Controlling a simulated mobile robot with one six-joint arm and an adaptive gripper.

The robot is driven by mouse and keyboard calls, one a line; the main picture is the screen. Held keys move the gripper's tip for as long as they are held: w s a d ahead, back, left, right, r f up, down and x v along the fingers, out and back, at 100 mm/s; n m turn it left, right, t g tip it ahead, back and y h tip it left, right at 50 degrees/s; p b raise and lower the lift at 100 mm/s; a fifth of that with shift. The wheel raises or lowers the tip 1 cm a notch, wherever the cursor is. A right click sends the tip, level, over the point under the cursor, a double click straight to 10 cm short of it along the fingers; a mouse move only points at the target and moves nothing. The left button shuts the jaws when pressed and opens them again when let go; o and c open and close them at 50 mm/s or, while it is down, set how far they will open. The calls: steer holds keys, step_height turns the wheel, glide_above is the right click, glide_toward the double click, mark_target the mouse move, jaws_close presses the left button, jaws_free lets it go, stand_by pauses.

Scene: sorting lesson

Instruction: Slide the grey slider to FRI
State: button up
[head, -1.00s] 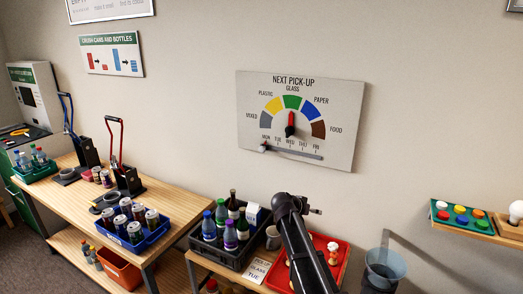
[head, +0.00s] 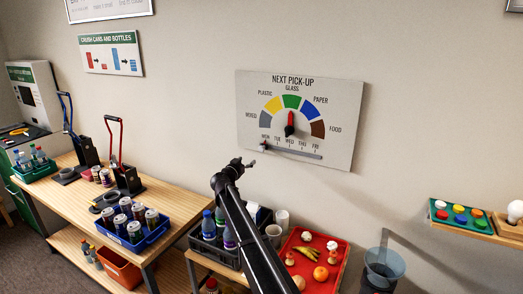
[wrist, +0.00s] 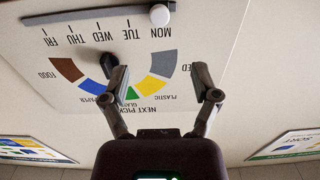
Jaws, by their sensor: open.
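The NEXT PICK-UP board (head: 340,102) hangs on the wall, with a slot track (head: 300,154) under the day names MON to FRI. The grey slider (head: 264,147) is at the MON end, at the left in the head view. In the wrist view the board is upside down, and the slider's round knob (wrist: 159,15) is near the top, beside MON. My gripper (head: 247,164) is just below the slider in the head view. In the wrist view its two fingers are spread wide and empty (wrist: 160,68), with the knob beyond the fingertips, apart from them.
The dial's pointer (head: 290,124) stands upright at GLASS. Below are a dark crate of bottles (head: 207,242), partly behind my arm, and a red tray (head: 336,272) with fruit. A wooden bench (head: 165,238) stands left.

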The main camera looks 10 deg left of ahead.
mark_target(261, 149)
steer(key=shift+w, duration=0.1)
steer(key=x, duration=1.3)
steer(key=shift+w+d, duration=0.15)
steer(key=shift+w, duration=0.15)
steer(key=shift+c, duration=0.2)
jaws_close()
